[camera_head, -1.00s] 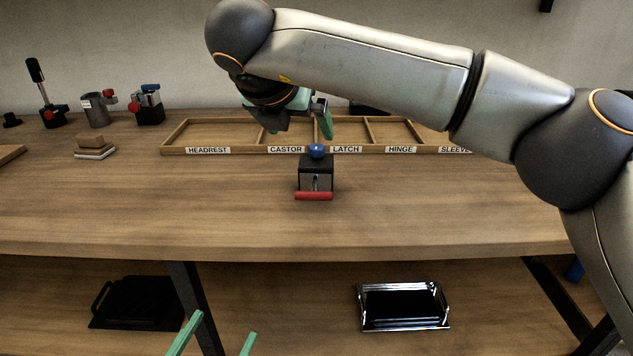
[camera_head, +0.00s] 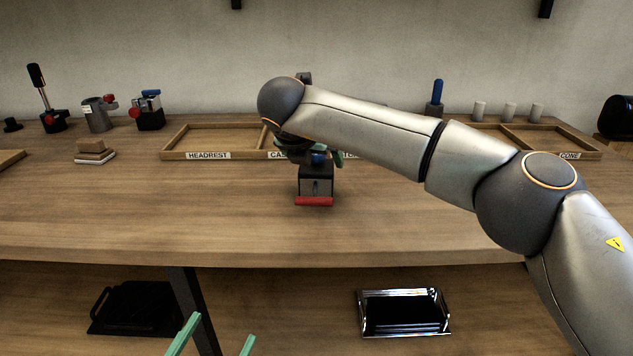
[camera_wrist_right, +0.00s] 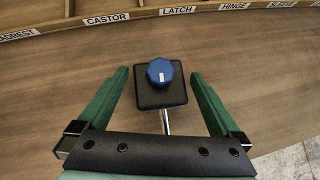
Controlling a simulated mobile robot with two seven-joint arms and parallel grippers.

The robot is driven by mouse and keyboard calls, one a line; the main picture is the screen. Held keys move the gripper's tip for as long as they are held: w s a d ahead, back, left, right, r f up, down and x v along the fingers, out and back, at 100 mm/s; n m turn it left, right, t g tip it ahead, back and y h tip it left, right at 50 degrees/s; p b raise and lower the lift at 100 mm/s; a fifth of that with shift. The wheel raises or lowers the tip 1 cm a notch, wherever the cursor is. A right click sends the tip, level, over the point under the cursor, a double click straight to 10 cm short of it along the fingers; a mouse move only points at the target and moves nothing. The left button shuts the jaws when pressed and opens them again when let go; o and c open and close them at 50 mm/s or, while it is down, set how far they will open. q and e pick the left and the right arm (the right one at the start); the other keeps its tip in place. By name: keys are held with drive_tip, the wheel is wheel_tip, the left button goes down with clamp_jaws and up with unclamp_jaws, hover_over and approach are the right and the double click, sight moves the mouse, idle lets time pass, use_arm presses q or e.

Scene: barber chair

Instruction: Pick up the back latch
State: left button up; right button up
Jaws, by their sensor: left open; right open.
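The back latch (camera_head: 316,183) stands upright on the wooden bench, a dark block with a blue knob on top and a red bar at its front foot. In the right wrist view the latch (camera_wrist_right: 161,91) lies between the two green fingers, apart from both, with its blue knob facing the camera. My right gripper (camera_wrist_right: 158,90) is open and empty above and around the latch; in the head view it (camera_head: 322,158) is just over the latch's top and partly hidden by my arm. My left gripper (camera_head: 217,336) is open and empty at the bottom edge, below the bench front.
A labelled wooden sorting tray (camera_head: 222,138) lies behind the latch. Similar fixtures (camera_head: 98,114) stand at the back left, near small stacked blocks (camera_head: 95,151). A black tray (camera_head: 135,307) and a shiny tray (camera_head: 404,312) sit on the lower shelf. The bench front is clear.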

drive_tip(key=shift+r, duration=0.1)
clamp_jaws()
idle(0.8)
